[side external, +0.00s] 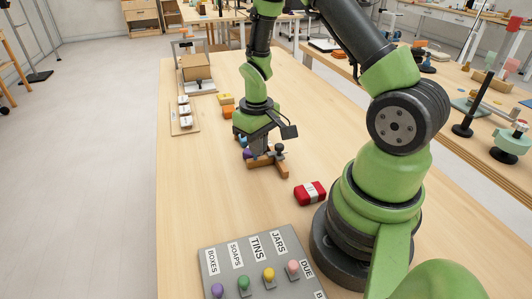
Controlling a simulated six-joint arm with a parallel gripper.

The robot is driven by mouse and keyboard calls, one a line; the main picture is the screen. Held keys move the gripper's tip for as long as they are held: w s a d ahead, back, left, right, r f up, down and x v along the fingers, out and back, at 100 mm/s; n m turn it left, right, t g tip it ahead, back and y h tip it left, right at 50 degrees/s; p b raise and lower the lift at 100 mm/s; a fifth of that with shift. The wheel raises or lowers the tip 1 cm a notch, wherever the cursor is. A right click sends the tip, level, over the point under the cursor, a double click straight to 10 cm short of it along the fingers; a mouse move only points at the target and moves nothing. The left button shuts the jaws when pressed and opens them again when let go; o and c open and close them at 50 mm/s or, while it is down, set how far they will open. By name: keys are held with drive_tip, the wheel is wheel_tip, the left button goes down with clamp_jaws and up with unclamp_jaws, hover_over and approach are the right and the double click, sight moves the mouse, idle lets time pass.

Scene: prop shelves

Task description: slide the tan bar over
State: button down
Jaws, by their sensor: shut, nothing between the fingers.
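The tan bar (265,165) lies on the light wooden table (215,215) near the middle of the side external view. A small black knob (280,149) stands at its right part, and a short arm of the same tan-brown colour runs toward the front right. My gripper (259,153) is shut and empty, pointing down right at the bar, behind it or over it. I cannot tell whether the fingertips touch the bar. Part of the bar's far side is hidden by my gripper.
A purple piece (247,153) is just left of my gripper. Orange and yellow blocks (227,105) lie behind. A red box (309,193) lies to the front right. A grey panel (235,258) with coloured knobs is at the front.

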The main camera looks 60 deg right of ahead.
drive_tip(key=shift+w+d, duration=2.65)
drive_tip(key=shift+d, duration=0.05)
drive_tip(key=shift+a, duration=0.1)
drive_tip(key=shift+s+a, duration=0.2)
drive_tip(key=shift+s, duration=0.05)
wheel_tip(320, 180, up, 7)
idle(0.4)
drive_tip(key=shift+r, duration=0.1)
drive_tip(key=s+a+r+t, duration=0.2)
drive_tip(key=a+r, duration=0.4)
drive_tip(key=r, duration=0.3)
drive_tip(key=s+a+r+t+y, duration=0.1)
drive_tip(key=s+a+r+t, duration=0.1)
drive_tip(key=s+a+r, duration=0.2)
drive_tip(key=s+a+r+m+t+y, duration=0.1)
drive_tip(key=s+a+r+t, duration=0.2)
drive_tip(key=s, duration=0.7)
drive_tip(key=a+r, duration=0.2)
drive_tip(key=a, duration=0.2)
drive_tip(key=shift+s+a, duration=0.25)
drive_tip(key=shift+a, duration=0.1)
